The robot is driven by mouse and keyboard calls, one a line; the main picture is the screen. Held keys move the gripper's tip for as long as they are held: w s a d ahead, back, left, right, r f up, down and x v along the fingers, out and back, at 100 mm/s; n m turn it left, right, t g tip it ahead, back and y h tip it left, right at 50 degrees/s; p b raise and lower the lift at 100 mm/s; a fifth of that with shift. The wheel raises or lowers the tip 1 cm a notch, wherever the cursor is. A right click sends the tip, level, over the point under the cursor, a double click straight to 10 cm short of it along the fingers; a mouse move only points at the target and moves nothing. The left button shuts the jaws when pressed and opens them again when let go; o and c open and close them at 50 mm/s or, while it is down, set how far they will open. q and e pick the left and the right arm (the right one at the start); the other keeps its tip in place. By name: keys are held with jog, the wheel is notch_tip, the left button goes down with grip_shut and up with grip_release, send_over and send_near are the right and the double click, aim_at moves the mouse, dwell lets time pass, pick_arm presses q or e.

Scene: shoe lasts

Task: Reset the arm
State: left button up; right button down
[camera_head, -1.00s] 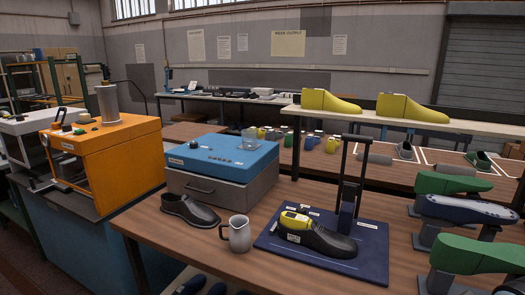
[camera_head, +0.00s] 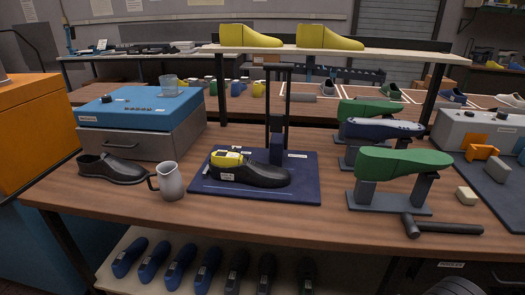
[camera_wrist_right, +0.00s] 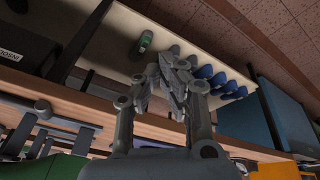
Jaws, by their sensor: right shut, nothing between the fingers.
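My right gripper (camera_wrist_right: 176,88) shows in the right wrist view, with its fingers closed together and nothing between them. Behind it are the wooden table edge and the lower shelf (camera_wrist_right: 205,48) with several blue shoes.
A grey mug (camera_head: 172,182) and a dark shoe (camera_head: 112,170) stand left on the table, by a blue-topped drawer box (camera_head: 140,108). Green lasts on stands (camera_head: 405,161) and a hammer (camera_head: 445,228) are at right. Yellow lasts (camera_head: 250,37) lie on the raised shelf.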

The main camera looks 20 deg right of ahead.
jog(key=s+d+f+g+b, duration=0.1)
jog(key=s+f+b, duration=0.35)
jog(key=f, duration=0.95)
jog(key=s+d+f+b, duration=0.1)
jog(key=s+f+b, duration=0.3)
jog(key=f, duration=1.1)
jog(key=s+f+g+b, duration=0.1)
jog(key=s+f+b, duration=0.7)
jog(key=s+f, duration=0.5)
notch_tip(320, 180, down, 4)
jog(key=shift+s+r, duration=0.15)
jog(key=shift+r, duration=0.1)
jog(key=shift+d, duration=0.1)
